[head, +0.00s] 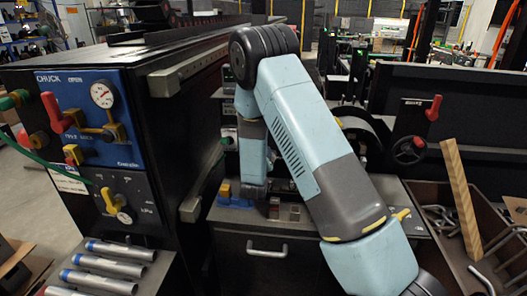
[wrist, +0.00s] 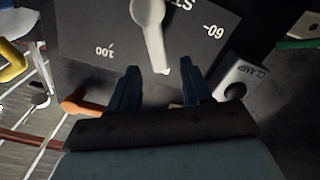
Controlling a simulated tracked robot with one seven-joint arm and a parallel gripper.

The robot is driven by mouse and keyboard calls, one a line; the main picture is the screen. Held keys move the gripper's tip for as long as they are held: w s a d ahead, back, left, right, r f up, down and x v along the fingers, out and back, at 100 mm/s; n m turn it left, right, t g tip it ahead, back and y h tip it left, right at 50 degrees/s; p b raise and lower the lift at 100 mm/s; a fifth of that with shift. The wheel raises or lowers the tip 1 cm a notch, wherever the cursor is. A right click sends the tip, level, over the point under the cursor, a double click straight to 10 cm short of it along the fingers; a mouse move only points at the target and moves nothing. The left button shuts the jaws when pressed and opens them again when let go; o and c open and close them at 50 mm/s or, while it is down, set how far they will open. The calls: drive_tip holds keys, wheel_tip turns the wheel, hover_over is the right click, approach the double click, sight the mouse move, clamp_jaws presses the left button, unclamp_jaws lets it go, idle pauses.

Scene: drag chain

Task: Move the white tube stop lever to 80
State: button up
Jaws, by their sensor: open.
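The white stop lever (wrist: 151,28) shows at the top of the wrist view on a dark dial plate (wrist: 88,22). The plate's lettering is upside down, with 100 at the left and 60 at the right. The lever's free end points down between these two marks. No number shows at its tip. My gripper (wrist: 160,82) is open, its two dark blue fingers on either side of the lever's end, with visible gaps to both. Whether the fingertips reach to the lever's depth is unclear. I cannot make out the lever or gripper fingers in the head view.
A CLAMP label plate (wrist: 242,76) with a dark hole is right of the fingers. An orange knob (wrist: 82,106) is left. In the head view, a blue CHUCK panel (head: 93,120) stands left, metal tubes (head: 105,262) lie below it, and a bin with a wooden bar (head: 461,197) is right.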

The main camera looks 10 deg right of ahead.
drive_tip(key=v, duration=0.7)
drive_tip(key=shift+s, duration=0.35)
drive_tip(key=shift+a, duration=0.15)
drive_tip(key=s+d+r+m+g+y, duration=0.25)
drive_tip(key=r+g+y, duration=0.25)
drive_tip(key=r, duration=1.1)
drive_tip(key=s+d+r+g, duration=0.2)
drive_tip(key=s+d+r, duration=0.1)
drive_tip(key=s, duration=0.8)
drive_tip(key=s+d+r+g, duration=0.2)
drive_tip(key=s+d+r, duration=0.2)
drive_tip(key=s, duration=0.8)
drive_tip(key=s+d+r+g, duration=0.2)
drive_tip(key=s+r, duration=0.3)
drive_tip(key=s, duration=0.7)
drive_tip(key=shift+d+r+g, duration=0.3)
drive_tip(key=shift+d+g, duration=0.1)
drive_tip(key=shift+d, duration=0.4)
drive_tip(key=shift+w, duration=0.1)
drive_tip(key=shift+c, duration=0.2)
